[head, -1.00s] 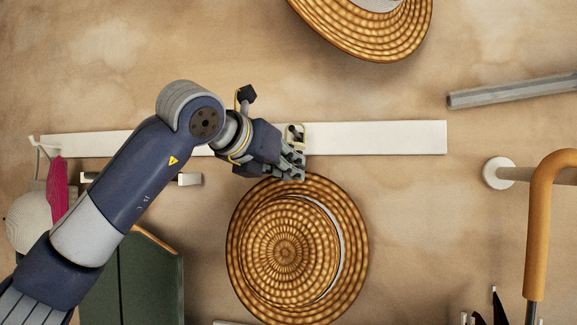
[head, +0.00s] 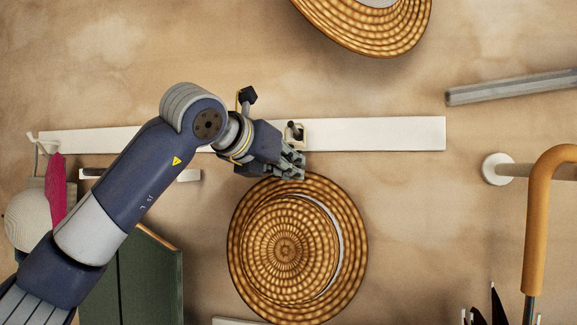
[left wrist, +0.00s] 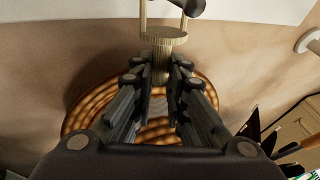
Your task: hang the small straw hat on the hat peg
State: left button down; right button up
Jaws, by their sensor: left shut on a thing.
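The small straw hat (head: 290,250), woven brown and tan with a pale band, hangs crown toward the head camera. My left gripper (head: 298,172) is shut at its upper brim; the brim (left wrist: 85,115) also shows around the fingers (left wrist: 162,85) in the left wrist view. The peg (head: 294,132), with a pale mount and dark knob, is on the white rail just above the gripper. In the wrist view a pale wooden peg-like piece (left wrist: 163,38) stands just beyond the fingertips. The exact grip is partly hidden. My right gripper is not in view.
The white rail (head: 390,134) runs across the wall. A larger straw hat (head: 385,30) is at the top. A grey bar (head: 510,87) and an orange curved handle (head: 537,220) are at right. A pink cloth (head: 56,188) and green panel (head: 150,280) are at left.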

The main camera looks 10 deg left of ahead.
pick_arm(q)
jog(key=shift+f, duration=0.25)
dwell(0.6)
jog(key=c, duration=1.5)
grip_release()
jog(key=v, duration=1.2)
